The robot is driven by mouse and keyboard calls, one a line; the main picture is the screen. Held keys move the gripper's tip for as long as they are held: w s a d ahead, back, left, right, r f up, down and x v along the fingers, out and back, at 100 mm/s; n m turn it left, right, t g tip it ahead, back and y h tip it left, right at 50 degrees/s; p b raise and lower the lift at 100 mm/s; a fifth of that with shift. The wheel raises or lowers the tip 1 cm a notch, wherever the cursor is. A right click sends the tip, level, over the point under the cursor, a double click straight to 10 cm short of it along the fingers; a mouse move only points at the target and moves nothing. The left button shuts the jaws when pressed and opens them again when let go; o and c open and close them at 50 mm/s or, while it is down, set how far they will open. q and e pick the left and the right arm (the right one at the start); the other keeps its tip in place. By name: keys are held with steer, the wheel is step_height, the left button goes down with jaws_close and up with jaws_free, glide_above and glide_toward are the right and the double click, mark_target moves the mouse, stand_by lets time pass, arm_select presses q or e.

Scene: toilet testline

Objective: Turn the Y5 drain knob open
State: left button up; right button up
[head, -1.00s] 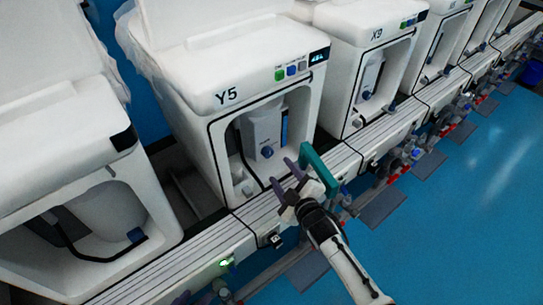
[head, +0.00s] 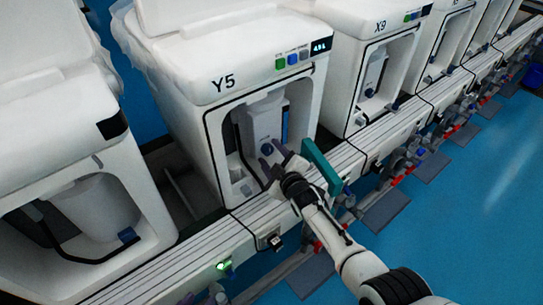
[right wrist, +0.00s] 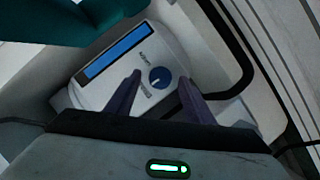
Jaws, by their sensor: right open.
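The Y5 unit (head: 222,84) is the white machine left of centre in the head view, with an open recess in its front. Inside the recess stands a white container with a blue strip. The round blue drain knob (head: 267,149) sits low on its front. In the right wrist view the knob (right wrist: 159,78) shows a white mark and lies ahead, between the lines of the two fingers. My right gripper (head: 271,161) is open and empty at the recess mouth, just short of the knob; its purple fingers also show in the right wrist view (right wrist: 158,95). My left gripper is not in view.
A teal plate (head: 321,167) stands on the ledge beside my right gripper. A black tube (right wrist: 232,60) runs along the recess beside the container. The X9 unit (head: 372,62) stands to the right. The blue floor (head: 455,210) at right is open.

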arm_select(q)
steer(key=shift+s, duration=0.1)
arm_select(e)
steer(key=c, duration=1)
arm_select(q)
steer(key=shift+s+a+r+p, duration=0.2)
steer(key=shift+r+p, duration=0.15)
steer(key=shift+p, duration=0.4)
arm_select(e)
steer(key=shift+d+r+m, duration=0.1)
steer(key=shift+r+m, duration=0.15)
steer(key=shift+m, duration=0.15)
steer(key=shift+c, duration=0.2)
arm_select(q)
steer(key=shift+a+r+p, duration=0.15)
steer(key=shift+r+p, duration=0.15)
steer(key=shift+p, duration=0.15)
arm_select(e)
steer(key=shift+w+m+g+y, duration=0.1)
steer(key=shift+m+g+y, duration=0.4)
steer(key=shift+m, duration=0.1)
arm_select(q)
steer(key=shift+s+a+f, duration=0.15)
steer(key=shift+s+a, duration=0.05)
arm_select(e)
steer(key=shift+d+f+m+g+y, duration=0.1)
steer(key=shift+m+g+y, duration=0.35)
steer(key=shift+m, duration=0.55)
